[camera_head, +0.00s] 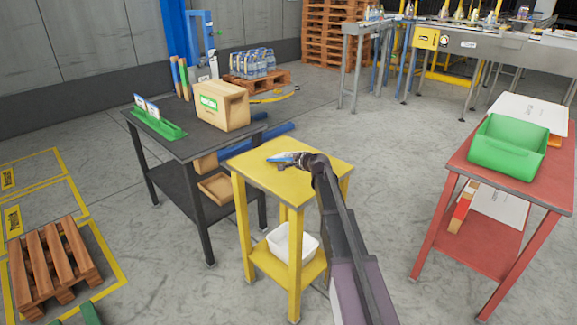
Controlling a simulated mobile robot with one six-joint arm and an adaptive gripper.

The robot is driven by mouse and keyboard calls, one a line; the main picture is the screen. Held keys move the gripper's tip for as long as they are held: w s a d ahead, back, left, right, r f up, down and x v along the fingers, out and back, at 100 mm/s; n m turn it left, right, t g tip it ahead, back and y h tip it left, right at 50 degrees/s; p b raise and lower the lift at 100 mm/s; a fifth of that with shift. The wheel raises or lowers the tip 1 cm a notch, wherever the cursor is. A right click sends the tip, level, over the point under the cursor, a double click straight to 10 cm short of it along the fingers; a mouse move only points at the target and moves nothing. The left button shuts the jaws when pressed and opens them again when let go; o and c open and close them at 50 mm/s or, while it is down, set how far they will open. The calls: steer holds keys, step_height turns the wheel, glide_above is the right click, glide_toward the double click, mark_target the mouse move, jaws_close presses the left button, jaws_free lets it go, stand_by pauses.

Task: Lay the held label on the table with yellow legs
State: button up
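The table with yellow legs (322,157) stands in the middle, with a yellow top and a lower shelf. My arm reaches over it from the lower right. My gripper (299,160) is above the tabletop, small and dark in this view. A small flat blue-and-white label (279,157) shows at its fingertips, with its far end out toward the left. The gripper appears shut on the label, though the fingers are too small to make out clearly. The label is at or just above the tabletop; I cannot tell whether it touches.
The rest of the yellow top looks clear; a white bin (292,243) sits on its shelf. A black table (180,146) at left holds a cardboard box (222,106) and green label holder (160,122). A red table (463,157) at right bears a green bin (508,147).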

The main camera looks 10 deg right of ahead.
steer(key=shift+o, duration=0.9)
steer(key=shift+p+v, duration=1.4)
steer(key=shift+v, duration=2.6)
step_height(320, 180, up, 7)
steer(key=s+d+p, duration=0.1)
steer(key=s+p, duration=0.1)
steer(key=p, duration=0.5)
steer(key=shift+s, duration=0.3)
